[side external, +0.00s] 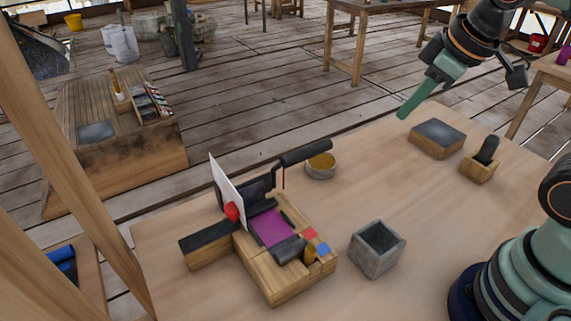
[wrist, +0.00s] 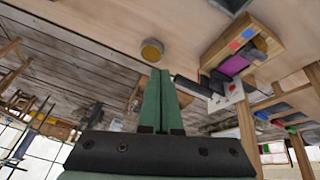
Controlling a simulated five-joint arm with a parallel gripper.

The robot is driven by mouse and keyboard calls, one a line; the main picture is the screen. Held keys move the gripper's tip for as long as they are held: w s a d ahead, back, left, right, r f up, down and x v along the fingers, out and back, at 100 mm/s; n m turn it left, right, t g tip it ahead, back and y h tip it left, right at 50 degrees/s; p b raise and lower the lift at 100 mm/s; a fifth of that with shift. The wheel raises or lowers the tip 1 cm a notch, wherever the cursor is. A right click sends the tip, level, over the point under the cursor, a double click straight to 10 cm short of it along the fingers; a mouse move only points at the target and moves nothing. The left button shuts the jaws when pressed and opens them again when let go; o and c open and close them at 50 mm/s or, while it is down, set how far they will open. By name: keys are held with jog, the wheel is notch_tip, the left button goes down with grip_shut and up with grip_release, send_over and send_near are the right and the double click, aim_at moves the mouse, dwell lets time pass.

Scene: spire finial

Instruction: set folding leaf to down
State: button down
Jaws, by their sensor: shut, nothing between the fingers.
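A wooden fixture (side external: 285,270) stands on the table at the lower middle of the side view. A thin white panel (side external: 226,190), which looks like the folding leaf, stands steeply upright on it, with a red knob (side external: 232,211) near its lower part. A black plate rises behind it, and a purple patch (side external: 270,228) lies exposed beside it. In the wrist view the fixture (wrist: 275,30) is at the upper right, with the white panel (wrist: 227,98) face on. My gripper (side external: 403,112) is shut and empty, raised well to the right of the fixture; its fingers also show in the wrist view (wrist: 162,74).
A round pot with a yellow top (side external: 321,165) stands behind the fixture, near a black bar (side external: 306,153). A grey open box (side external: 377,248) is to its right. A dark-topped block (side external: 438,138) and a wooden holder (side external: 480,166) sit at the right. The table between is clear.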

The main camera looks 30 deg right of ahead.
jog(key=w+a+r+n+g, duration=0.15)
jog(key=a+n, duration=0.45)
jog(key=n, duration=1)
jog(key=w+a+n+g, duration=0.25)
jog(key=a+n, duration=0.35)
jog(key=n, duration=1)
jog(key=w+f, duration=0.4)
jog(key=f, duration=0.6)
jog(key=shift+f, duration=0.15)
jog(key=shift+w, duration=0.2)
